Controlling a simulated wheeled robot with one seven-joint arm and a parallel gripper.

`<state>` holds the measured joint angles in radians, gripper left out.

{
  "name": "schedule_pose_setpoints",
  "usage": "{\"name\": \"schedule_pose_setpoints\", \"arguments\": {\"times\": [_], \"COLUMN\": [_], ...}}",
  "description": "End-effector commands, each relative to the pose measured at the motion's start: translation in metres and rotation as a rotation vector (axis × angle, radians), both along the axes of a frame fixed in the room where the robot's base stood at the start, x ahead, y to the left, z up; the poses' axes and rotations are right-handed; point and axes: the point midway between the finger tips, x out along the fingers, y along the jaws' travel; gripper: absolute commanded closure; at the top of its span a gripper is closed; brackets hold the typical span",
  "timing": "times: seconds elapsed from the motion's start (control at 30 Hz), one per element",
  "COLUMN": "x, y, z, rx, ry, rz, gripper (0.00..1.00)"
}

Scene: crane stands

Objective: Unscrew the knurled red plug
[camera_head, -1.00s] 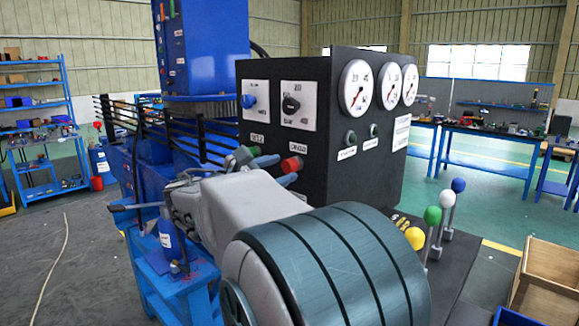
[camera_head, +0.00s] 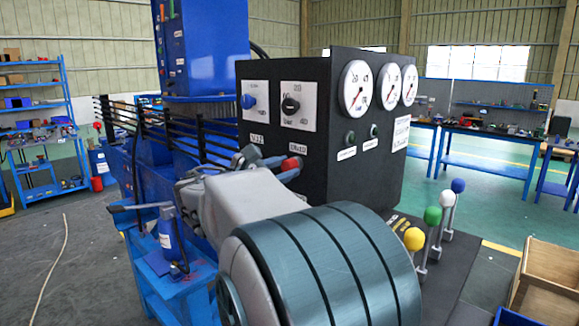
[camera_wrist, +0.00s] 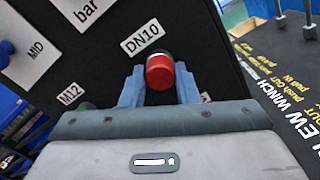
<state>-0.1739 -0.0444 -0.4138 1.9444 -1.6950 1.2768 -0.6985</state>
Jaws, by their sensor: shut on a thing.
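The red plug (camera_head: 291,164) projects from the front of the black panel box, under the label "DN10" in the wrist view. There it shows as a red cap (camera_wrist: 160,73) with a dark collar behind it. My gripper (camera_wrist: 160,80) has its two blue fingers on either side of the plug, shut on it. In the head view my gripper (camera_head: 281,170) reaches the panel from the lower left, and my arm hides part of the panel. The knurling is too small to make out.
A green fitting (camera_wrist: 87,106) shows by the label "M12", left of my fingers. Gauges (camera_head: 356,88) and knobs (camera_head: 290,105) sit on the box. Levers with coloured balls (camera_head: 433,215) stand at the right.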

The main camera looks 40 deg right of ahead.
Motion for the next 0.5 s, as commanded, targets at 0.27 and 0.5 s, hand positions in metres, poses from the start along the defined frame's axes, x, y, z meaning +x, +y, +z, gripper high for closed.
{"name": "schedule_pose_setpoints", "arguments": {"times": [0.27, 0.5], "x": [-0.0001, -0.0002], "y": [0.0019, 0.0017], "z": [0.0, 0.0056], "rx": [0.0, -0.009], "ry": [0.001, 0.133], "rz": [0.0, -0.001], "gripper": [0.98, 0.98]}}
